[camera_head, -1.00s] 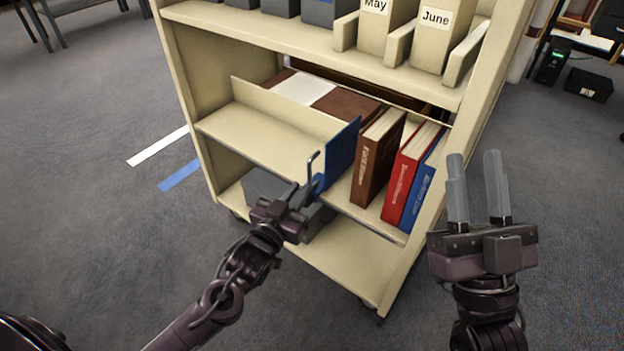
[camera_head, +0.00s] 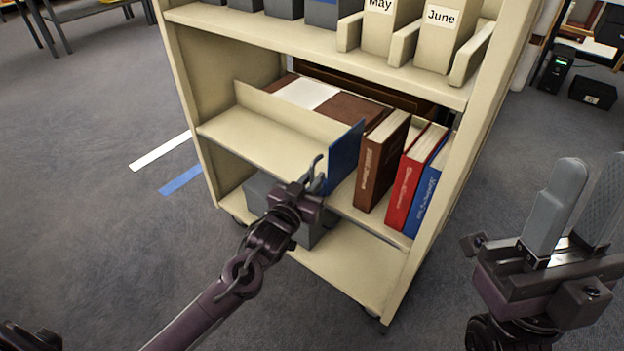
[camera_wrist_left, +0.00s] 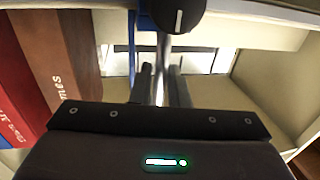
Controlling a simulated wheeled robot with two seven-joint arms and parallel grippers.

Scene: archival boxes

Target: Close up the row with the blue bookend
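The blue bookend (camera_head: 346,157) stands upright on the middle shelf, left of the row of books, with a narrow gap to the brown book (camera_head: 382,160). To its right stand a red book (camera_head: 414,180) and a blue book (camera_head: 428,190), leaning a little. My left gripper (camera_head: 316,172) is right at the bookend's left side. In the left wrist view the bookend (camera_wrist_left: 132,60) shows edge-on beside my fingers (camera_wrist_left: 163,85), which are close together around a pale post; whether they clamp it is unclear. My right gripper (camera_head: 592,205) is open and empty, outside the cart's right side.
The cream cart's shelf (camera_head: 245,137) is bare left of the bookend, with a low divider (camera_head: 290,112) behind. Brown and white volumes (camera_head: 310,92) lie behind it. A grey box (camera_head: 258,195) sits on the bottom shelf. Labelled file boxes (camera_head: 435,35) stand above.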

